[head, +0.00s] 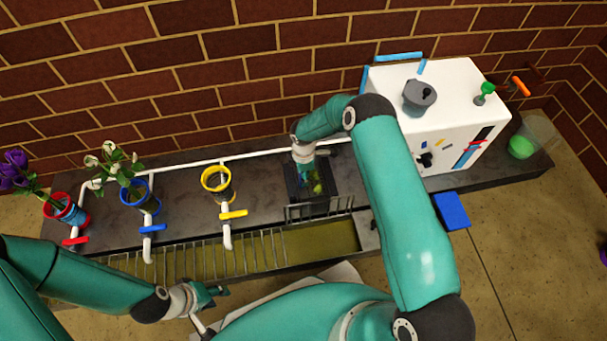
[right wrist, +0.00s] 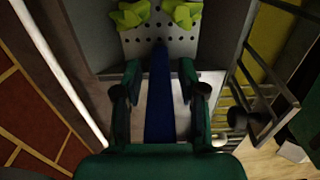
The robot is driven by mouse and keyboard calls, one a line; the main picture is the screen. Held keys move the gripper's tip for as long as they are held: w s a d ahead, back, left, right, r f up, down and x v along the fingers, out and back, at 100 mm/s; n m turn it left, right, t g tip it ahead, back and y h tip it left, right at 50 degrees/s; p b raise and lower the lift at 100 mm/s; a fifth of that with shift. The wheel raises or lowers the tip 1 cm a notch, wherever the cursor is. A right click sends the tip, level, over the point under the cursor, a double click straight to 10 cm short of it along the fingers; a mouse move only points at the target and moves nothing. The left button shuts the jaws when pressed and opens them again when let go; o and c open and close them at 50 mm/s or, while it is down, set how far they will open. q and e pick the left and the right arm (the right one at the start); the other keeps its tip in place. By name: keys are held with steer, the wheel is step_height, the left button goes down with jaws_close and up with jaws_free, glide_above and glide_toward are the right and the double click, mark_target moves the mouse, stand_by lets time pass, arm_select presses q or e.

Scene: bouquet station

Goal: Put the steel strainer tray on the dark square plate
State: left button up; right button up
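The steel strainer tray (right wrist: 140,45) shows in the right wrist view as a perforated grey sheet with yellow-green pieces on it. A blue handle-like strip (right wrist: 160,100) runs from it between the fingers of my right gripper (right wrist: 160,75). The fingers are apart, with narrow gaps beside the strip. In the head view my right gripper (head: 308,172) is over a dark square area (head: 326,204) where yellow-green pieces show; my wrist hides part of it. I cannot tell whether this is the dark square plate. My left gripper (head: 218,291) is far from it at lower left; its finger opening is unclear.
A barred rail (head: 300,212) and a slatted trough (head: 265,250) lie in front of the dark area. A white pipe with blue, red and yellow pots (head: 216,180) is to the left. A white box (head: 440,90) stands to the right, with a blue square (head: 452,211) before it.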

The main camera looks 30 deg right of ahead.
stand_by(0.3)
step_height(320, 180, up, 11)
steer(key=p, duration=0.4)
steer(key=shift+p, duration=0.35)
steer(key=shift+r, duration=0.3)
steer(key=shift+s+a+r, duration=0.1)
steer(key=shift+s+r, duration=0.05)
steer(key=s+a+f+m+y, duration=0.3)
steer(key=s+a+m, duration=0.5)
steer(key=s+a, duration=0.3)
steer(key=s+r+m+y, duration=0.1)
steer(key=s+r+m, duration=0.1)
steer(key=s+m, duration=0.7)
steer(key=s+a, duration=0.1)
steer(key=s, duration=0.4)
steer(key=shift+s+r+t, duration=0.15)
steer(key=shift+r+t, duration=0.1)
steer(key=shift+t, duration=0.05)
steer(key=shift+r+p, duration=0.15)
steer(key=shift+p, duration=0.15)
